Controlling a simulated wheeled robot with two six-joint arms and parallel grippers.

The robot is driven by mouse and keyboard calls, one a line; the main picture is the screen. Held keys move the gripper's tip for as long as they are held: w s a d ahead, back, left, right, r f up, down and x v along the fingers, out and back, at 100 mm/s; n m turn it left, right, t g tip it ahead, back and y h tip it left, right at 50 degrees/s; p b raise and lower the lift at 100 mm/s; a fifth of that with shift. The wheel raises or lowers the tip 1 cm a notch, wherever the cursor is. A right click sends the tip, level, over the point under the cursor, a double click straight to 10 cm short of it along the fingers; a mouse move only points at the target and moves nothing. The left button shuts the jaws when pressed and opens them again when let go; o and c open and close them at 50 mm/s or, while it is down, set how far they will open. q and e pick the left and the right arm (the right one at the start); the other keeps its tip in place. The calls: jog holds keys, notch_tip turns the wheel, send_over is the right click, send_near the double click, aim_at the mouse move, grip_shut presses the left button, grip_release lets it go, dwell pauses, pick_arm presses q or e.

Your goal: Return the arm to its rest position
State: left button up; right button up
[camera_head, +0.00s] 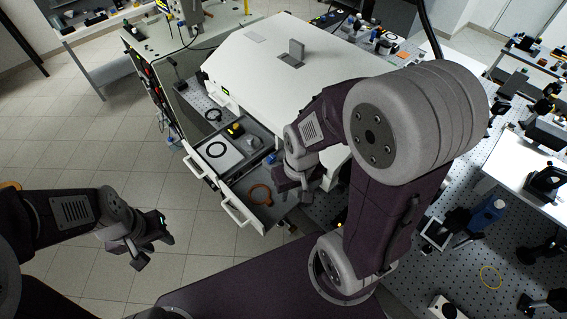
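My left gripper (150,246) hangs over the tiled floor at the lower left, clear of the bench. Its fingers are small and dark, and their opening is hard to make out. My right arm fills the middle right of the head view and reaches over the bench. My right gripper (296,190) is beside the right end of the open drawer (228,183). Its fingers are partly hidden by the wrist, and I cannot see anything held.
The open drawer has white handles (240,213) facing the floor. A white cabinet (260,75) stands behind it. A perforated optics table (455,265) with a blue bottle (487,212) and a yellow ring (490,277) is at the right. The tiled floor at left is free.

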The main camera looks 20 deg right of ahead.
notch_tip(320, 180, down, 11)
jog(key=b, duration=1)
